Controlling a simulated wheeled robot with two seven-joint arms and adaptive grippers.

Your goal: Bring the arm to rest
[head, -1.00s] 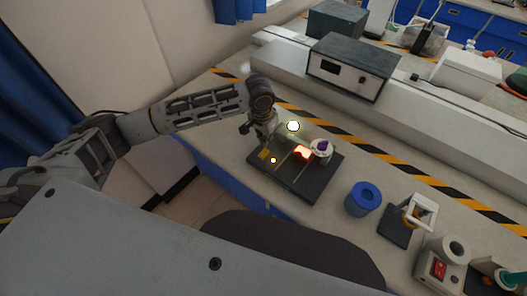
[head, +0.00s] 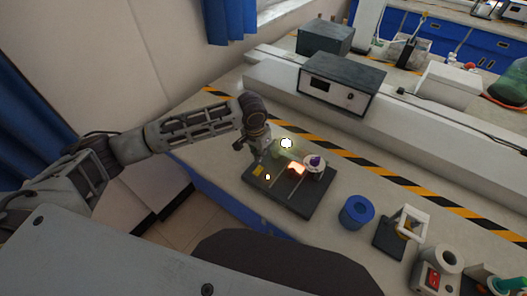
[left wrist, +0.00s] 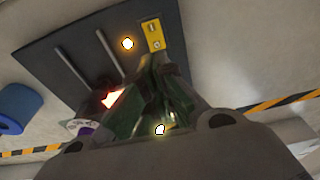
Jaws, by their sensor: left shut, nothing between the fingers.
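My left arm (head: 190,125) reaches in from the left in the head view. Its gripper (head: 264,160) points down at the far left part of a dark board (head: 305,205) on the bench. In the left wrist view the gripper fingers (left wrist: 160,85) are shut with nothing between them, over the board (left wrist: 60,50). Whether the fingertips touch the board cannot be told. My right gripper is not in view.
The board carries a glowing orange piece (head: 296,168), a bright white light (head: 286,143) and a white round part with a purple top (head: 314,162). A blue cylinder (head: 356,212) stands right of it. A grey instrument box (head: 342,84) stands behind.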

